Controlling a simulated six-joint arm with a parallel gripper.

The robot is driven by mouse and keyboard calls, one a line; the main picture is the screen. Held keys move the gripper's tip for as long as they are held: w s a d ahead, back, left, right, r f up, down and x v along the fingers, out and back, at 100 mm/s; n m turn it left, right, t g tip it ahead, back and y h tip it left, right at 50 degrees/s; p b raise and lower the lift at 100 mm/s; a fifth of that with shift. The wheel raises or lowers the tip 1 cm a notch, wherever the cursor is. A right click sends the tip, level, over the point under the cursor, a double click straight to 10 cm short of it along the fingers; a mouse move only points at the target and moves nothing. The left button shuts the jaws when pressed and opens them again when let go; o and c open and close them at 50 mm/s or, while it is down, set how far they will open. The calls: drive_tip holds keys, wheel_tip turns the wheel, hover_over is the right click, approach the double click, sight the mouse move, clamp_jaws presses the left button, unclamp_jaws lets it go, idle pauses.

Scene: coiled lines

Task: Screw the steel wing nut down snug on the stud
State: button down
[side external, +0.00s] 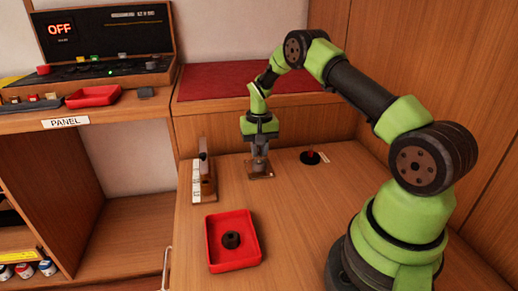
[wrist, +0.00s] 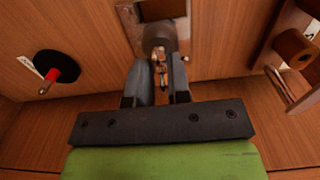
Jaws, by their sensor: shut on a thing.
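My gripper (side external: 260,158) points straight down over a small brown base plate (side external: 262,174) on the wooden bench. In the wrist view, my gripper (wrist: 160,78) has its two grey fingers closed around the small metal wing nut (wrist: 159,56). The nut sits at the stud, beside a round grey boss on the base plate (wrist: 150,12). The fingers hide most of the nut and the stud's thread. I cannot tell how close the nut is to its seat.
A red tray (side external: 214,262) holding a black ring (side external: 232,240) lies in front. A wooden stand (side external: 205,188) is left of the plate. A panel reading OFF (side external: 62,29) stands back left.

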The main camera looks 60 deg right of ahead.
drive_tip(key=shift+f, duration=0.3)
